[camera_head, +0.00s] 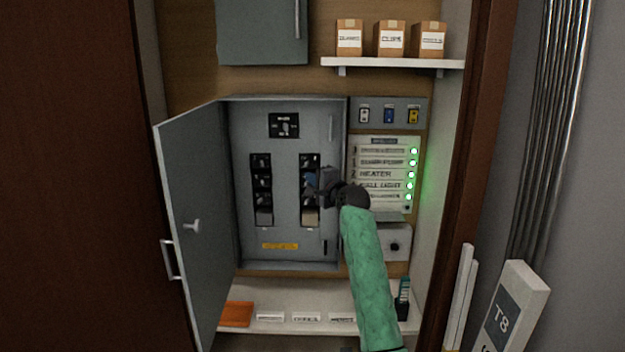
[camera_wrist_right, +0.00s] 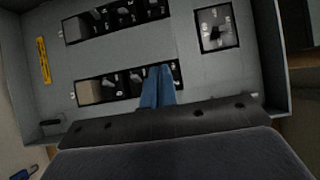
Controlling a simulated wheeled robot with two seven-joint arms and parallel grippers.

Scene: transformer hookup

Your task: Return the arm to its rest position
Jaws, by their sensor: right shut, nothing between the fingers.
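My right arm (camera_head: 365,270), in a green sleeve, reaches up from the lower right to the open breaker panel (camera_head: 285,225). My right gripper (camera_head: 313,186) is in front of the panel's right breaker column. In the right wrist view, its blue fingertips (camera_wrist_right: 157,88) are together with nothing between them, over the edge of a breaker row (camera_wrist_right: 125,84). I cannot tell whether they touch it. The gripper hides part of that column in the head view. My left gripper is not in view.
The panel door (camera_head: 190,240) stands open to the left. A label board (camera_head: 383,175) with several green lights is right of the panel. A shelf (camera_head: 400,63) with 3 small boxes is above. A lower shelf (camera_head: 290,293) holds an orange item (camera_head: 236,314) and labels. Brown cabinet edges flank the opening.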

